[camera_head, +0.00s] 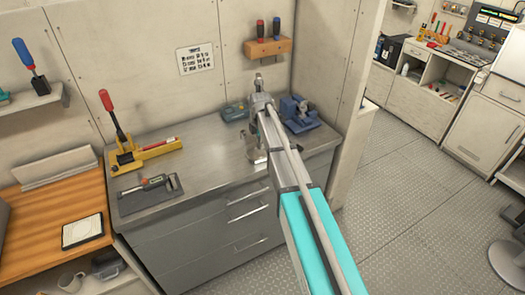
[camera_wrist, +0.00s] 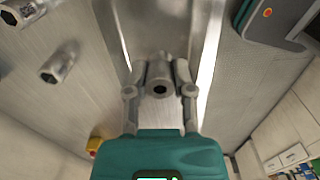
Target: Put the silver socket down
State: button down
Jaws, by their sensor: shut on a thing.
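My gripper (camera_wrist: 160,85) is shut on a silver socket (camera_wrist: 160,72), a short grey cylinder with a dark round opening, held between the two fingers in the wrist view. In the camera_head view my gripper (camera_head: 256,152) hangs near the front part of the steel workbench top (camera_head: 205,148), and the socket cannot be made out there. Two more metal sockets show at the left of the wrist view: one with a dark hexagonal opening (camera_wrist: 58,63) and one at the top left corner (camera_wrist: 20,10). I cannot tell whether the held socket touches a surface.
A blue vise (camera_head: 298,113) stands right of my arm on the bench. A yellow tool with a red handle (camera_head: 140,150) and a dark tray with a gauge (camera_head: 150,192) lie left. A screwdriver rack (camera_head: 267,47) hangs on the wall. The bench's middle left is clear.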

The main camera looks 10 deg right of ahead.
aim_at(260, 154)
jog(key=shift+w+f+b, duration=0.45)
jog(key=shift+f+b, duration=0.3)
jog(key=shift+f, duration=0.05)
jog(key=shift+f+b, duration=1.25)
jog(key=shift+s+f, duration=0.1)
jog(key=shift+f, duration=0.05)
jog(key=shift+c, duration=2.4)
grip_release()
jog(key=shift+r, duration=0.25)
notch_tip(260, 154, up, 12)
jog(key=p, duration=1.2)
